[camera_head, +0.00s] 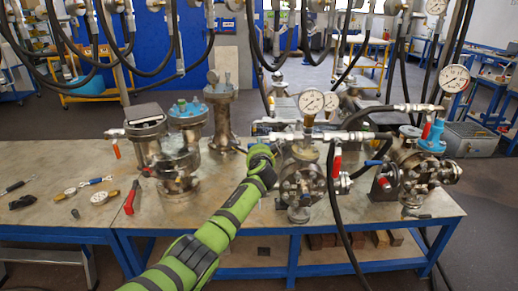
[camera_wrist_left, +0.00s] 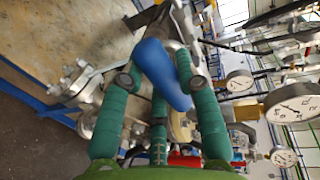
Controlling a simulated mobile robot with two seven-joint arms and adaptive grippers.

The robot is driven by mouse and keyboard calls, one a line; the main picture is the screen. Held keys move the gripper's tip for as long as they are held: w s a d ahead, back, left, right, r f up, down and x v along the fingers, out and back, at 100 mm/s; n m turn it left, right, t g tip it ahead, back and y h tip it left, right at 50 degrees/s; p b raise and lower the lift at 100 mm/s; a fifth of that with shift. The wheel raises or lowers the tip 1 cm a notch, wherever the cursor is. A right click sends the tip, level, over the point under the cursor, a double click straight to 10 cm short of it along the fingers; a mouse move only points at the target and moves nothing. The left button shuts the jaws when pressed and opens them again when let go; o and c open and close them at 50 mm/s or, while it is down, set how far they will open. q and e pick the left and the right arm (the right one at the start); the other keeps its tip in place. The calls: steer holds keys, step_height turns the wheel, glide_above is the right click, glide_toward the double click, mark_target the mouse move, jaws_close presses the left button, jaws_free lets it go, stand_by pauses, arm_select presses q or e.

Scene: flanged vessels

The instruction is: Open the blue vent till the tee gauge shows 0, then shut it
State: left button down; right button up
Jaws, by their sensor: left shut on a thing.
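My left gripper (camera_head: 262,160) is at the left side of the middle flanged vessel (camera_head: 302,178) in the head view. The left wrist view shows its green fingers (camera_wrist_left: 160,84) around a blue vent handle (camera_wrist_left: 163,74), shut on it. The fingers hide this handle in the head view. A round white gauge (camera_head: 312,100) stands on the tee above the middle vessel; its reading is too small to tell. A gauge also shows large in the left wrist view (camera_wrist_left: 292,106), turned sideways. My right gripper is in neither view.
Another vessel (camera_head: 412,168) with a gauge (camera_head: 453,78) stands at the right. A red lever (camera_head: 337,164) and black hoses (camera_head: 333,200) are close to the middle vessel. A vessel (camera_head: 176,170) stands left of my gripper. Loose tools lie on the table's left (camera_head: 35,225).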

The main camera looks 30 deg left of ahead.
arm_select(q)
steer(key=shift+r, duration=0.2)
steer(key=c, duration=0.9)
jaws_free()
steer(key=shift+o, duration=0.2)
steer(key=shift+f, duration=0.1)
steer(key=v, duration=1.2)
steer(key=shift+a, duration=0.1)
